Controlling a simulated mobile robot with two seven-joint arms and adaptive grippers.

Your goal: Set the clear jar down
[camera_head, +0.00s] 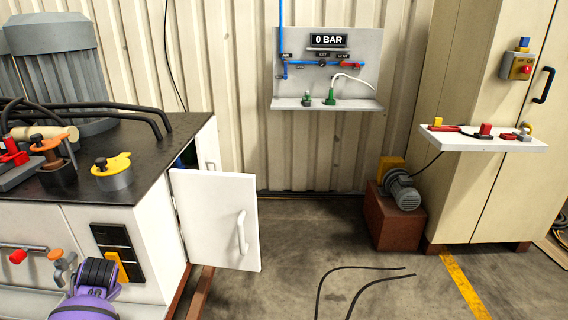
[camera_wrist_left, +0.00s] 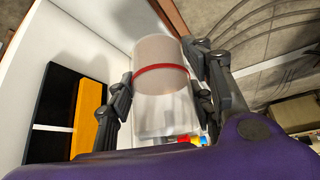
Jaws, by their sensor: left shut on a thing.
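The clear jar (camera_wrist_left: 162,108) shows in the left wrist view as a see-through cylinder with a red band around it and a paler, cloudy part beyond the band. My left gripper (camera_wrist_left: 162,74) is shut on it, with one dark finger on each side. I cannot make out the jar in the head view, where only purple and black parts of my left arm show at the bottom left. Whether the jar touches any surface is not clear. My right gripper is in neither view.
A dark-topped machine cabinet (camera_head: 150,135) with an open white door (camera_head: 215,215) stands at the left. Knobs and a yellow-capped cylinder (camera_head: 113,178) sit on it. A wall shelf (camera_head: 325,104) and a narrow shelf (camera_head: 480,142) hang further back. The middle floor holds black cables (camera_head: 345,285).

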